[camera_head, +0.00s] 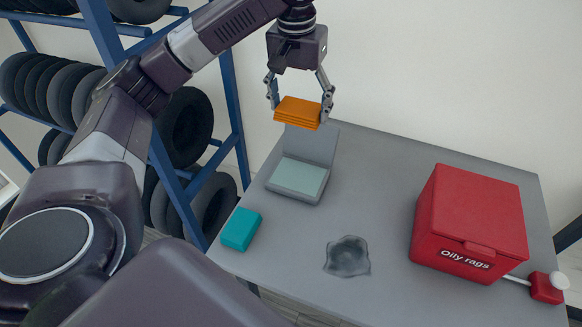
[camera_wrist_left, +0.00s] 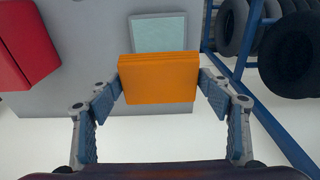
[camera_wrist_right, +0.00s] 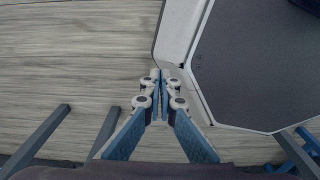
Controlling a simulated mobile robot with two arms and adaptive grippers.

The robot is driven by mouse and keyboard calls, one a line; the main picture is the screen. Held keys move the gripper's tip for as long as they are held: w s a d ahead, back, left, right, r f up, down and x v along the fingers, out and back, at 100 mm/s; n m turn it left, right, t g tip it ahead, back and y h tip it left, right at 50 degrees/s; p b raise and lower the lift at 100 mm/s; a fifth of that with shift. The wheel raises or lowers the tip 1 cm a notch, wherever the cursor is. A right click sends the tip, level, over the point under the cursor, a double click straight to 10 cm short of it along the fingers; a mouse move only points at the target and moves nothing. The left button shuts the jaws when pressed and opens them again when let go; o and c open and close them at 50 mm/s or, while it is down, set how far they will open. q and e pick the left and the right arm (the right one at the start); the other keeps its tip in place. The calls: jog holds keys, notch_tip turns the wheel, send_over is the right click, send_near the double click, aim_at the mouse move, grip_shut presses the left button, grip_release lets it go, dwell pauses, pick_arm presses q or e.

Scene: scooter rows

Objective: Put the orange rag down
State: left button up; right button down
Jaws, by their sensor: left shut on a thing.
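The orange rag (camera_head: 298,112) is a folded, layered block. My left gripper (camera_head: 300,103) is shut on it and holds it in the air above the back left of the grey table (camera_head: 390,165). In the left wrist view the rag (camera_wrist_left: 158,80) sits between the two fingers (camera_wrist_left: 158,85). My right gripper (camera_wrist_right: 161,78) shows only in its own wrist view. Its fingertips are together with nothing between them, over the floor beside a dark panel.
A teal block (camera_head: 241,229) lies at the left edge, a grey puddle-like patch (camera_head: 347,257) near the front. A red bin labelled "Oily rags" (camera_head: 470,215) stands right, with a red pedal (camera_head: 546,287). Tyre racks (camera_head: 235,110) stand left.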

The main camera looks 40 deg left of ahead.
pick_arm(q)
send_over(299, 175)
jog(key=f, duration=1.4)
jog(key=shift+s, duration=0.3)
jog(key=shift+f, duration=2.75)
pick_arm(e)
jog(key=shift+w+d+f, duration=0.1)
jog(key=shift+w+d, duration=0.05)
jog(key=shift+w, duration=0.05)
pick_arm(q)
jog(key=shift+d, duration=0.1)
jog(key=o, duration=1.1)
jog(key=shift+f, duration=0.1)
jog(key=shift+o, duration=0.2)
pick_arm(e)
jog(key=shift+d, duration=0.4)
